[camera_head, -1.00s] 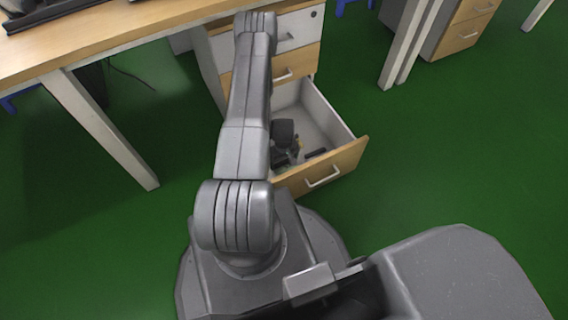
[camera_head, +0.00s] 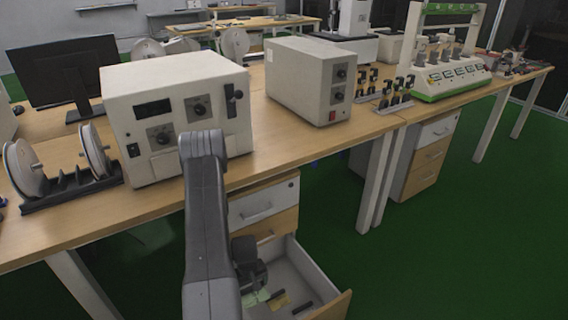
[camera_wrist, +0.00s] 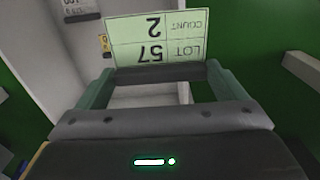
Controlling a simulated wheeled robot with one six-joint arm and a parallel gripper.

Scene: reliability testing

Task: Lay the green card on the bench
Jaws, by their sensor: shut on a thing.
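The green card (camera_wrist: 158,38) is light green and printed "LOT 57" and "COUNT 2", upside down in the wrist view. My gripper (camera_wrist: 160,72) is shut on the card's edge, and the card stands out beyond the fingertips. In the head view, my gripper (camera_head: 248,280) is low over the open drawer (camera_head: 318,270), with a bit of the green card (camera_head: 255,298) showing by it. The wooden bench (camera_head: 285,150) is above and behind the drawer. Part of my gripper is hidden by my arm in the head view.
A cream instrument (camera_head: 178,110) and a grey box (camera_head: 310,85) stand on the bench. A reel rack (camera_head: 70,185) is at the left. A yellow card (camera_head: 279,301) and a black item (camera_head: 303,307) lie in the drawer. Bare wood shows between the instrument and grey box.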

